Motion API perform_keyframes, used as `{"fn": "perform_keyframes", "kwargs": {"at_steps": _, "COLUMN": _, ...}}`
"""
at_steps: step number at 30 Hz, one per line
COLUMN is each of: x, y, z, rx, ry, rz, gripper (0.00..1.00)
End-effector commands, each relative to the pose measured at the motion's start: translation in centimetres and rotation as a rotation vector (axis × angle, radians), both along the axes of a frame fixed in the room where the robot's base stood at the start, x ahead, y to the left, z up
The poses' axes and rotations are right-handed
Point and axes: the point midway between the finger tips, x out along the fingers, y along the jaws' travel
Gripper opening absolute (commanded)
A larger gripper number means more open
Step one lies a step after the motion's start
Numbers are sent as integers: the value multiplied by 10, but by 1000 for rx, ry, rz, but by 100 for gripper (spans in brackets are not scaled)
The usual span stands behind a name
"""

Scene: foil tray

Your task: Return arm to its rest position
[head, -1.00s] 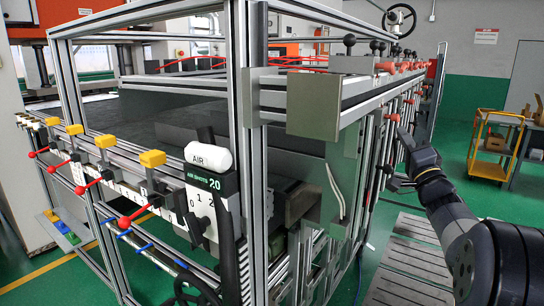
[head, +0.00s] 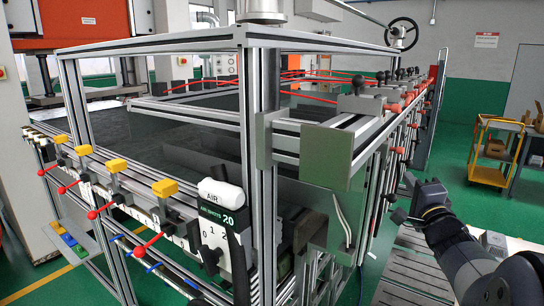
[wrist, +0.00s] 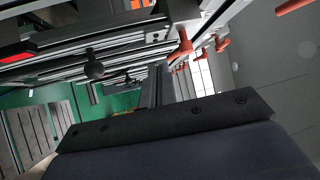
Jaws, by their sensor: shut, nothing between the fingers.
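My arm reaches in from the lower right of the head view, on the right side of a large aluminium-profile frame. My gripper (head: 399,214) is at its far end, small and dark, beside the frame's row of red-handled clamps. It is shut and I see nothing held in it. It looks apart from the frame, though the gap is hard to judge. In the wrist view a dark plate and a blue-grey body, likely my own wrist parts, fill the bottom, and the fingertips cannot be made out there.
The aluminium frame (head: 258,110) fills the middle, with yellow and red clamps (head: 165,188) on its left and a metal plate (head: 328,155) at its near corner. Red handles (wrist: 183,43) hang close in the wrist view. A yellow cart (head: 488,175) stands back right on green floor.

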Motion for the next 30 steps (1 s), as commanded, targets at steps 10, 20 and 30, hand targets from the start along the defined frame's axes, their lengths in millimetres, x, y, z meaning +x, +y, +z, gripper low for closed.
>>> {"fn": "perform_keyframes", "kwargs": {"at_steps": 10, "x": -62, "y": -2, "z": -15, "rx": -1, "ry": -1, "rz": -3, "gripper": 0}}
{"fn": "perform_keyframes", "kwargs": {"at_steps": 20, "x": -81, "y": -1, "z": -18, "rx": -2, "ry": -2, "rz": 0, "gripper": 0}}
{"fn": "perform_keyframes", "kwargs": {"at_steps": 30, "x": -81, "y": -1, "z": -18, "rx": -2, "ry": 1, "rz": -1, "gripper": 0}}
